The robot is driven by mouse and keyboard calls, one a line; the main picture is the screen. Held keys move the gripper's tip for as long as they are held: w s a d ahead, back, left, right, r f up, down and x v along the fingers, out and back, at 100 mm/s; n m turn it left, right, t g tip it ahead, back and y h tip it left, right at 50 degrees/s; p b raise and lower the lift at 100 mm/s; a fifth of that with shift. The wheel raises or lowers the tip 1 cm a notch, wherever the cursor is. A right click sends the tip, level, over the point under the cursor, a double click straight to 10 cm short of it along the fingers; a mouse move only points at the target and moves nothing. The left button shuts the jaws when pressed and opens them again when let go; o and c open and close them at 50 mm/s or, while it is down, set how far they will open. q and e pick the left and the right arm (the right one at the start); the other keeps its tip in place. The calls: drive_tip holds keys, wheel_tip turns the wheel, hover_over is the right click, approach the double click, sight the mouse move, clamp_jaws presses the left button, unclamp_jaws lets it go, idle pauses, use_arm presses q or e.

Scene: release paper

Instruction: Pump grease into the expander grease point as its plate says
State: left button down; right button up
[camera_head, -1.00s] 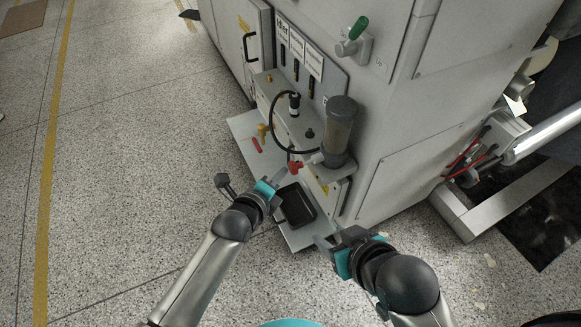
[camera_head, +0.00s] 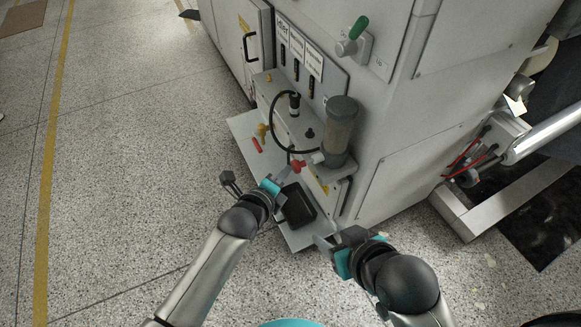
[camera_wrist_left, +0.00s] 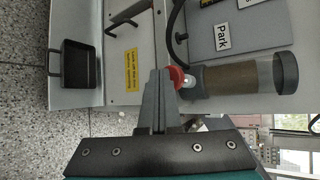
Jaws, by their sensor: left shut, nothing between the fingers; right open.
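The grease pump has an upright clear cylinder (camera_head: 338,130) with brown grease and a dark cap. Its red-ended lever (camera_head: 299,166) sticks out at the cylinder's base. My left gripper (camera_head: 284,175) is shut and empty, with its tips close beside the red end; in the left wrist view the red end (camera_wrist_left: 177,77) is right at the fingertips, and contact cannot be told. A black hose (camera_head: 274,115) loops up to a coupler (camera_head: 294,101). My right gripper (camera_head: 325,243) is open and empty, low at right.
A black tray (camera_head: 297,206) lies on the low shelf (camera_head: 241,127) below the pump. A red piece (camera_head: 257,145) and a yellow fitting (camera_head: 262,130) are further left. A green-handled valve (camera_head: 354,34) is above. The floor at left is clear.

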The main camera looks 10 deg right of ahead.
use_arm(q)
drive_tip(key=shift+w+d, duration=0.2)
drive_tip(key=shift+d, duration=0.6)
idle(0.4)
idle(0.4)
drive_tip(key=a+p, duration=0.1)
drive_tip(key=s+a+p, duration=0.1)
drive_tip(key=a, duration=0.1)
drive_tip(key=shift+a, duration=0.2)
use_arm(e)
wheel_tip(320, 180, up, 2)
use_arm(q)
drive_tip(key=shift+a, duration=0.1)
drive_tip(key=a, duration=0.1)
drive_tip(key=s+a+p, duration=0.1)
drive_tip(key=a, duration=0.1)
drive_tip(key=a+p, duration=0.1)
drive_tip(key=shift+s+a, duration=0.3)
use_arm(e)
wheel_tip(320, 180, up, 2)
drive_tip(key=shift+r, duration=0.1)
drive_tip(key=shift+c, duration=0.2)
clamp_jaws()
idle(0.5)
